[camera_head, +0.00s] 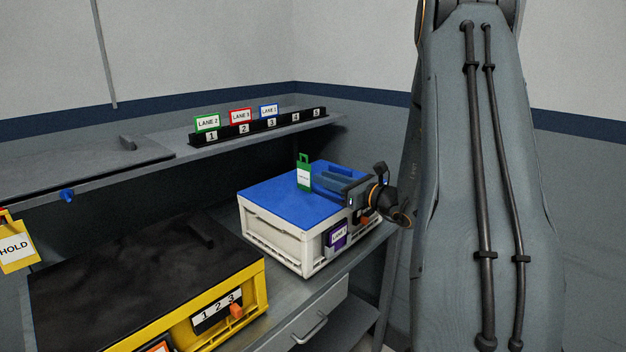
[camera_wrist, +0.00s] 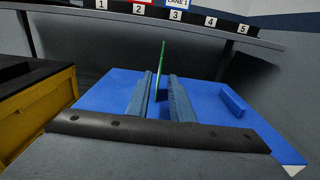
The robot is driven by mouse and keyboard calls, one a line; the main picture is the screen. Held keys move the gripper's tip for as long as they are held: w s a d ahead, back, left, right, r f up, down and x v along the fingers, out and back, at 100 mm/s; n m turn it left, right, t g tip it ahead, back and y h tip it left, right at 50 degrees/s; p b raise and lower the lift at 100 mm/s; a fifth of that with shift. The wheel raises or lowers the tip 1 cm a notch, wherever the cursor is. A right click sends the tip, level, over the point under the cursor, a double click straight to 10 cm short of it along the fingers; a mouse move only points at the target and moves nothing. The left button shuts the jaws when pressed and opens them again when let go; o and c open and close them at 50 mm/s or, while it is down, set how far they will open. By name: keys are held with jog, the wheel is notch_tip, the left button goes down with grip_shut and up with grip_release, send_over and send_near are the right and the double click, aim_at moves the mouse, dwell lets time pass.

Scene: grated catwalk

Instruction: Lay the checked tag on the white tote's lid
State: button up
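The green tag (camera_head: 304,174) with a white label stands upright at the fingertips of my gripper (camera_head: 318,181), over the blue lid (camera_head: 283,202) of the white tote (camera_head: 285,244). Its print is too small to read. In the wrist view the tag (camera_wrist: 161,68) shows edge-on, as a thin strip between the two fingers of my gripper (camera_wrist: 160,76). The fingers stand apart, with a dark gap wider than the strip. Whether the tag's lower edge touches the lid (camera_wrist: 100,95) is hard to tell.
A yellow crate (camera_head: 255,288) with a dark top stands left of the tote. A shelf behind carries a numbered black rack (camera_head: 258,127) with lane cards. A raised blue block (camera_wrist: 232,102) sits on the lid right of the fingers. A yellow HOLD tag (camera_head: 16,248) hangs far left.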

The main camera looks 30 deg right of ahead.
jog(key=b+v, duration=0.1)
jog(key=v, duration=0.4)
dwell(0.5)
